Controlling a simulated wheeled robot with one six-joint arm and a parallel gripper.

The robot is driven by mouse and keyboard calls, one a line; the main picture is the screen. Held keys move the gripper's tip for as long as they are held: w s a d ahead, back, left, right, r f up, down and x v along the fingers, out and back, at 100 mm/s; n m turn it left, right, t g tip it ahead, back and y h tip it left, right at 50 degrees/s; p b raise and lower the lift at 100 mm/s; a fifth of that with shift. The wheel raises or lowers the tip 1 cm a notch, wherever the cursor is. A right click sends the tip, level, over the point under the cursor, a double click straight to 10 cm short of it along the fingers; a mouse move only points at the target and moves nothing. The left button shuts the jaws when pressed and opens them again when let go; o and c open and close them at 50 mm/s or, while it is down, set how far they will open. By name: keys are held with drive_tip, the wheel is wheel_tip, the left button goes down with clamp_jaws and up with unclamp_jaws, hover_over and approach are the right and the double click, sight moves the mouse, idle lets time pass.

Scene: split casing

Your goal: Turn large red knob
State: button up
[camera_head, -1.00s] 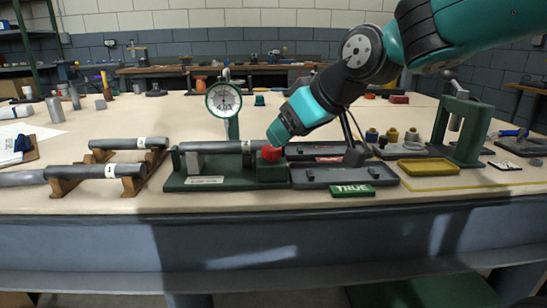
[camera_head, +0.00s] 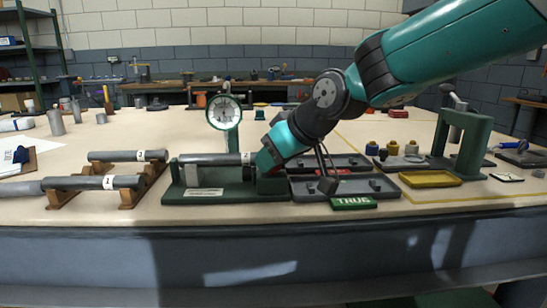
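The large red knob sits at the right end of a dark green fixture (camera_head: 210,197) and is almost wholly hidden now behind the end of my arm. A grey cylinder (camera_head: 208,160) lies in the fixture, left of the knob. A round white dial gauge (camera_head: 223,112) stands behind it.
Two numbered grey cylinders (camera_head: 125,156) rest on wooden cradles at left. A dark tray (camera_head: 318,191) with a green TRUE label (camera_head: 352,203) lies right of the fixture. A yellow tray (camera_head: 430,179) and a green press (camera_head: 480,147) stand farther right. The front table strip is clear.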

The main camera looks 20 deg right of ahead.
drive_tip(key=m+h, duration=0.1)
drive_tip(key=m+h+p, duration=0.1)
drive_tip(key=m, duration=0.1)
drive_tip(key=m+t+h, duration=0.1)
drive_tip(key=shift+a, duration=0.25)
drive_tip(key=shift+m+h+p, duration=0.65)
drive_tip(key=shift+m+h, duration=0.75)
drive_tip(key=shift+m, duration=0.4)
drive_tip(key=o, duration=0.9)
